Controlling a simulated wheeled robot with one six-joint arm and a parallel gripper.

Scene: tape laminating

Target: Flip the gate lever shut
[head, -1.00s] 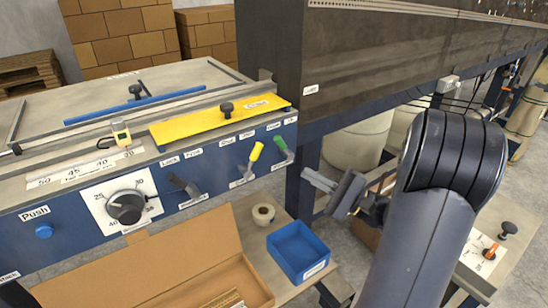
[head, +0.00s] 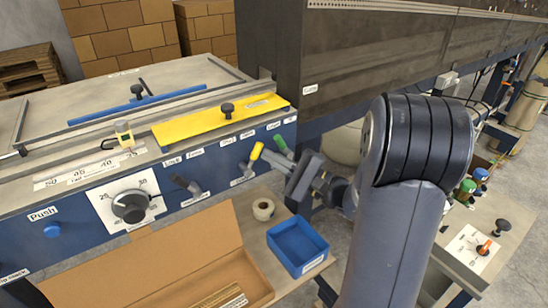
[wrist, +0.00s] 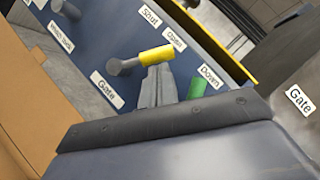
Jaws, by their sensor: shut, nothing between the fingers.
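The gate lever has a yellow handle (head: 256,152) on the blue front panel, and its handle (wrist: 157,55) also shows in the wrist view. It leans to the right, toward the "Open" label (wrist: 174,38) and away from the "Shut" label (wrist: 150,16). The "Gate" label (wrist: 107,90) sits below its pivot. My gripper (head: 268,157) is shut and empty. In the wrist view its fingertips (wrist: 158,70) are right at the lower side of the yellow handle; I cannot tell whether they touch.
A green-handled lever (wrist: 197,88) stands close to the right of my fingers. A dark lever (head: 186,185) and a black dial (head: 130,207) are further left. Below are an open cardboard box (head: 165,262), a tape roll (head: 263,208) and a blue bin (head: 298,246).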

